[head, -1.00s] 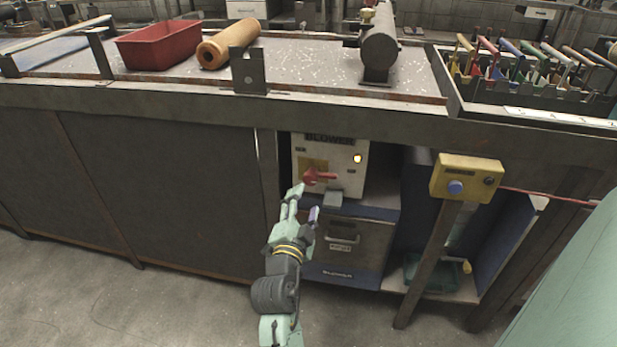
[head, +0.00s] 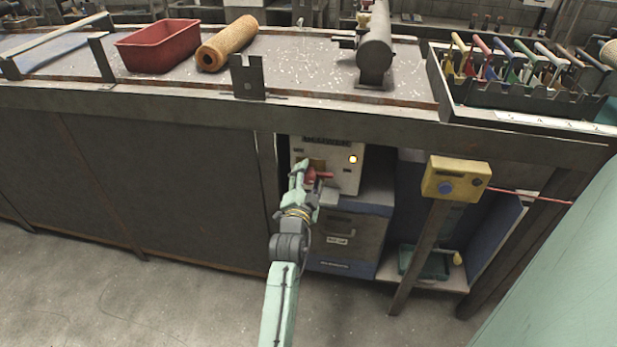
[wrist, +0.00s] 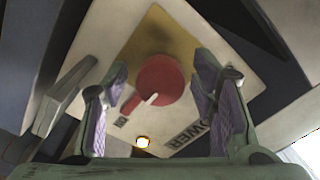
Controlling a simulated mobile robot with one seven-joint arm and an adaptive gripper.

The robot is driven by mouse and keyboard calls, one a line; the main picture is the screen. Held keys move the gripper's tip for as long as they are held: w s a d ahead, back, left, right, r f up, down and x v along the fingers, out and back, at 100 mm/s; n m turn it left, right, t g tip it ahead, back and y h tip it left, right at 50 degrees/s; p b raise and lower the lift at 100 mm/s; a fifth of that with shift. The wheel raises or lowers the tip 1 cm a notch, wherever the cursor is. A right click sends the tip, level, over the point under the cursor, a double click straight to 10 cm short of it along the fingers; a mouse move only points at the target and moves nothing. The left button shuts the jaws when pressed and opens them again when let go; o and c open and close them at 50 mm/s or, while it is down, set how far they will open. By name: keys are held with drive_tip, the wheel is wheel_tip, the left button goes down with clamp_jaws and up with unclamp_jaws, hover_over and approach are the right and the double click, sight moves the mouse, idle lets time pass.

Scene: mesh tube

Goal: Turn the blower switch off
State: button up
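The blower switch is a red rotary knob with a short lever (head: 322,176) on a cream panel (head: 347,180) under the bench. In the wrist view the red knob (wrist: 163,78) has a white pointer mark, and its lever points towards a label that looks like "ON". My gripper (head: 309,177) is at the knob. In the wrist view my gripper (wrist: 161,82) is open, its purple-padded fingers on either side of the knob with visible gaps.
A grey handle-like part (wrist: 62,98) sticks out beside the panel in the wrist view. The bench edge (head: 200,102) overhangs the panel. A yellow button box (head: 456,178) on a post stands at the right. Open floor lies at the left front.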

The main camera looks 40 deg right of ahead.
drive_tip(key=c, duration=1.1)
drive_tip(key=shift+n, duration=0.4)
drive_tip(key=n, duration=0.4)
drive_tip(key=shift+b, duration=0.35)
drive_tip(key=n, duration=0.4)
drive_tip(key=shift+r+p, duration=0.1)
drive_tip(key=shift+p, duration=0.25)
drive_tip(key=n+p, duration=0.1)
drive_tip(key=n, duration=0.4)
drive_tip(key=shift+n+p, duration=1)
drive_tip(key=shift+n, duration=1)
